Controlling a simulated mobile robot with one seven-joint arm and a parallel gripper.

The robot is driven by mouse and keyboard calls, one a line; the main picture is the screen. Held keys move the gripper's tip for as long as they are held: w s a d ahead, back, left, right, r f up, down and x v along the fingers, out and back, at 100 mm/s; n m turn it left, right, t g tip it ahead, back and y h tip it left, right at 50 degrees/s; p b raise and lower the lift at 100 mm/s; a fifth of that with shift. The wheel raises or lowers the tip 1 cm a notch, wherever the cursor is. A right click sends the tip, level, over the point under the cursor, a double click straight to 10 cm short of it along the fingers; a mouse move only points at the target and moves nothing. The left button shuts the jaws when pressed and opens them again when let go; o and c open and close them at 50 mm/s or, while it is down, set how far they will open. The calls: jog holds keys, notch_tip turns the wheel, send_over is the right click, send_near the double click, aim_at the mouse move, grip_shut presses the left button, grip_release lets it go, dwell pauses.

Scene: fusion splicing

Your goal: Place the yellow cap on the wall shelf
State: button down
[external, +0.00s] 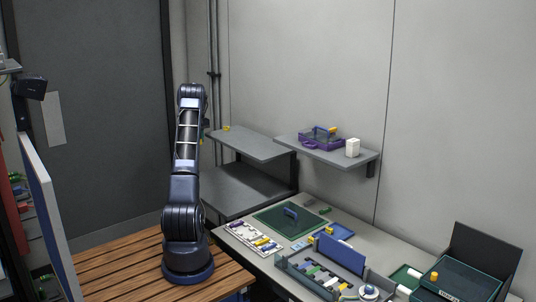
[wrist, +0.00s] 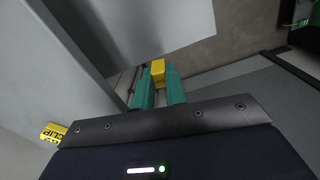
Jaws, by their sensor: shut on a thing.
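The yellow cap (wrist: 158,68) is held between the teal fingertips of my gripper (wrist: 159,86) in the wrist view. My gripper is shut on it, and the fingers hide part of its sides. In the external view my arm stands upright, and its gripper end is mostly hidden behind it, so the cap cannot be made out clearly there. The wall shelf (external: 322,153) is a grey board on the back wall, to the right of my arm. It carries a purple basket (external: 316,142) with a yellow part and a white block (external: 352,147).
A grey shelf unit (external: 245,146) stands behind my arm, with a small yellow item (external: 226,128) at its top's far edge. A yellow box lettered "CLIP" (wrist: 53,132) shows in the wrist view. The workbench (external: 240,235) holds a green mat, trays and a dark box.

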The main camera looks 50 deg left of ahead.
jog(key=w+d+r+m, duration=0.4)
jog(key=w+d+r, duration=0.3)
jog(key=d, duration=0.9)
jog(key=w+d+r+m, duration=0.45)
jog(key=d+r, duration=0.55)
jog(key=d, duration=0.7)
jog(key=w+d+r+m, duration=0.3)
jog(key=w+d+r, duration=0.4)
jog(key=d, duration=0.9)
notch_tip(320, 180, up, 12)
jog(key=f+m, duration=0.1)
jog(key=m, duration=0.4)
send_over(326, 165)
jog(key=shift+n, duration=0.25)
notch_tip(326, 165, down, 19)
jog(key=shift+w+a+r, duration=0.1)
jog(key=shift+a, duration=0.05)
jog(key=c, duration=1.4)
grip_release()
jog(key=shift+c, duration=0.2)
